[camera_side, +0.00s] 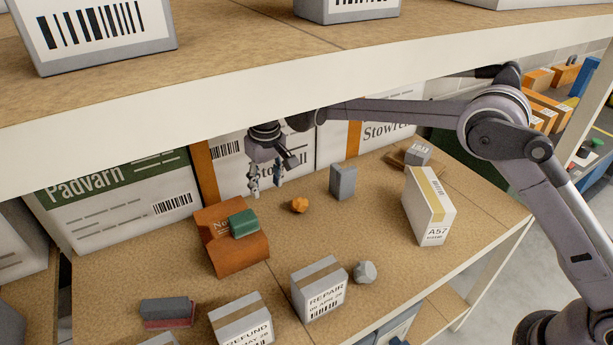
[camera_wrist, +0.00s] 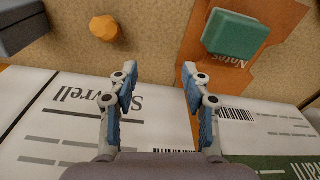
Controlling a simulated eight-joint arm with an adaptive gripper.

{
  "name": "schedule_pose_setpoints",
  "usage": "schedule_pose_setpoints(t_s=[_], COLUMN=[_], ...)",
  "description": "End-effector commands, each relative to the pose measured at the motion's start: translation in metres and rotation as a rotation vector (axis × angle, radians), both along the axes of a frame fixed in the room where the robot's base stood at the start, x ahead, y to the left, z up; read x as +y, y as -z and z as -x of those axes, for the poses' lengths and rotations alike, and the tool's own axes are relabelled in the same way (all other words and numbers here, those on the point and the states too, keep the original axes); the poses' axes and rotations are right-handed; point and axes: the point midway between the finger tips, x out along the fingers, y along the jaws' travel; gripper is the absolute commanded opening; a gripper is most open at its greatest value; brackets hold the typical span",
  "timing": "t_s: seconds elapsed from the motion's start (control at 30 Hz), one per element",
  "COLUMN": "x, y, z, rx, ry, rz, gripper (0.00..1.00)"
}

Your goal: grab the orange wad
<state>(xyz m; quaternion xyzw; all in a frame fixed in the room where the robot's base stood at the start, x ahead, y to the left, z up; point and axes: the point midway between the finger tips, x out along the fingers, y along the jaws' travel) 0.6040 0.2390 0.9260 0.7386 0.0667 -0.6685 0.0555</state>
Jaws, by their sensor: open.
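The orange wad (camera_side: 300,204) is a small faceted lump lying on the brown shelf board, between the orange-brown folder and a small grey box. In the wrist view the wad (camera_wrist: 105,29) shows at the upper left, ahead of my fingers and left of the gap between them. My gripper (camera_side: 267,192) hangs above the shelf, left of the wad and towards the back in the side view. Its two blue-padded fingers (camera_wrist: 157,78) are apart with nothing between them. The wad is fully visible and apart from my gripper.
An orange-brown folder (camera_side: 243,257) bears a green block (camera_side: 243,223). A small grey box (camera_side: 342,182) stands right of the wad. Large white cartons (camera_side: 110,208) line the back. A REPAIR box (camera_side: 320,290) and a grey lump (camera_side: 365,272) are in front. An upper shelf (camera_side: 300,78) overhangs.

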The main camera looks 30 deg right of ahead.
Motion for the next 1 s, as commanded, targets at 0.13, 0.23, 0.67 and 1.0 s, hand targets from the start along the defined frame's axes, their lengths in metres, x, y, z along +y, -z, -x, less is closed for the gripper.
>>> schedule_pose_setpoints(t_s=[0.13,0.23,0.67,1.0], x=[-0.023,-0.033,-0.055,-0.064], y=[0.007,0.008,0.042,0.063], z=[0.010,0.015,0.012,0.008], rx=[-0.015,-0.021,-0.025,-0.025], ry=[-0.088,-0.146,-0.193,-0.193], rz=[0.233,0.348,0.441,0.439], gripper=[0.48,0.48,0.48,0.48])
